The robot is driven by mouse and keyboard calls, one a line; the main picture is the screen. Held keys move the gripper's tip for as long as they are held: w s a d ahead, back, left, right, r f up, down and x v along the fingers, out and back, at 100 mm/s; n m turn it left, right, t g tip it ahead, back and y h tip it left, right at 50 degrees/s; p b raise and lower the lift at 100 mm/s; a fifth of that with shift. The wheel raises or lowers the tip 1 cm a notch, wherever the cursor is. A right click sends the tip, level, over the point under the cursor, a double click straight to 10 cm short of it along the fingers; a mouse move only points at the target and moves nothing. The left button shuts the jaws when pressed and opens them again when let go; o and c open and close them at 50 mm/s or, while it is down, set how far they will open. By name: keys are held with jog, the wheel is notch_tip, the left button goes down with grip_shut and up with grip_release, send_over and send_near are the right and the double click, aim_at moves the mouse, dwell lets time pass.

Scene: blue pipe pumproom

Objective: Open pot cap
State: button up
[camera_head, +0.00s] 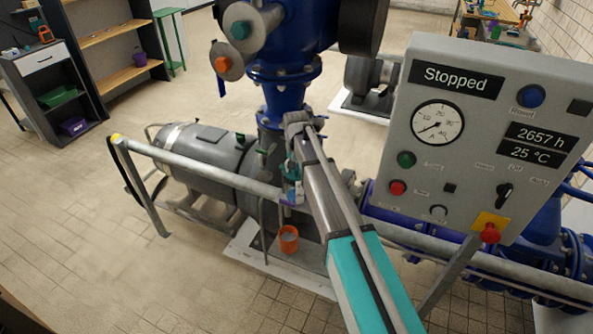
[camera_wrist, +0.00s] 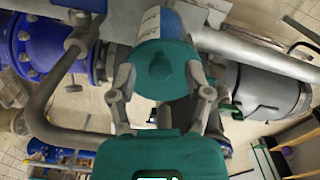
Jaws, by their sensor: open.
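The pot cap (camera_wrist: 160,68) is a round teal lid, large in the middle of the wrist view. It sits on the end of a blue and white pot (camera_wrist: 160,22). My gripper (camera_wrist: 159,76) is open, with one finger left of the cap and one right of it. The cap lies between the fingers; I cannot tell whether either finger touches it. In the head view my own grey and teal arm covers most of this spot, and the pot and cap cannot be made out clearly.
A grey rail (camera_head: 200,172) runs past the work spot. A control panel (camera_head: 480,130) reading "Stopped" stands at right. Blue pipework (camera_head: 283,75) rises behind. An orange cup (camera_head: 288,238) is below the rail. A grey motor (camera_head: 210,160) lies left. Open floor (camera_head: 70,220) is at left.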

grip_shut()
dwell(0.3)
jog(key=shift+d, duration=0.15)
jog(key=shift+s, duration=0.1)
dwell(0.4)
